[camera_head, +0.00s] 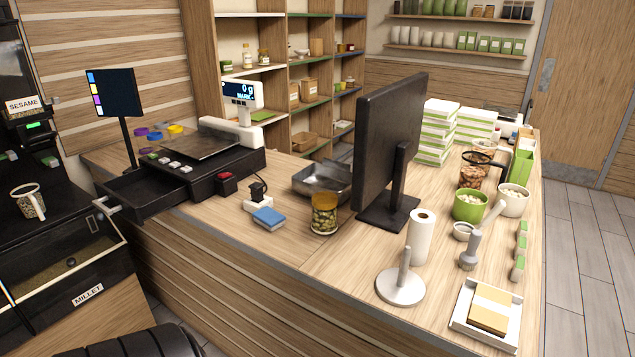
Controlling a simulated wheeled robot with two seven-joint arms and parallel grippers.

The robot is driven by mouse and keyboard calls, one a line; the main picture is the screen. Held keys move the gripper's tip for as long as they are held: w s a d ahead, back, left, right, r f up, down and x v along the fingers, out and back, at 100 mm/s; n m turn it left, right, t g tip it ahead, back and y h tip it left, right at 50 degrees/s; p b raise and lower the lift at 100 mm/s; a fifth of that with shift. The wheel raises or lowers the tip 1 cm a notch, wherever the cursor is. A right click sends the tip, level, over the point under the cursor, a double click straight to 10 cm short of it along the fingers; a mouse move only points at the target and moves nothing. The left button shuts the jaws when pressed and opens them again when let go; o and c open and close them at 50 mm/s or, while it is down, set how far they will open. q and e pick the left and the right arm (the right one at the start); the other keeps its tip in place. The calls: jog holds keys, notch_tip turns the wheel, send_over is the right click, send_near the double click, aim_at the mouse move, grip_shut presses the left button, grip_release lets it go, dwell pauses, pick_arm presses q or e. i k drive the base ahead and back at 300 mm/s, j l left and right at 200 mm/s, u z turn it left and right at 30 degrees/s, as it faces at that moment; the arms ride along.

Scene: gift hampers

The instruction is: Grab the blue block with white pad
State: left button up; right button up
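The blue block (268,216) lies flat on the wooden counter (290,252), near its front edge and left of the picture's middle. Its top is blue, and a paler layer shows along its lower side. Whether this layer is a white pad is too small to tell. A white box with a black plug (258,197) stands close behind it. Neither of my grippers is in view, and nothing is touching the block from above.
A glass jar (324,214) stands right of the block, with a metal scoop tray (322,181) behind. The monitor (388,145) and paper roll holder (401,287) stand farther right. The open cash drawer (150,193) is left. Counter in front of the block is clear.

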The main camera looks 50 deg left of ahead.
aim_at(267, 217)
jog(key=u, duration=1.9)
jog(key=i+z, duration=0.25)
jog(key=i+j+z, duration=0.3)
jog(key=i, duration=0.15)
jog(key=l, duration=0.1)
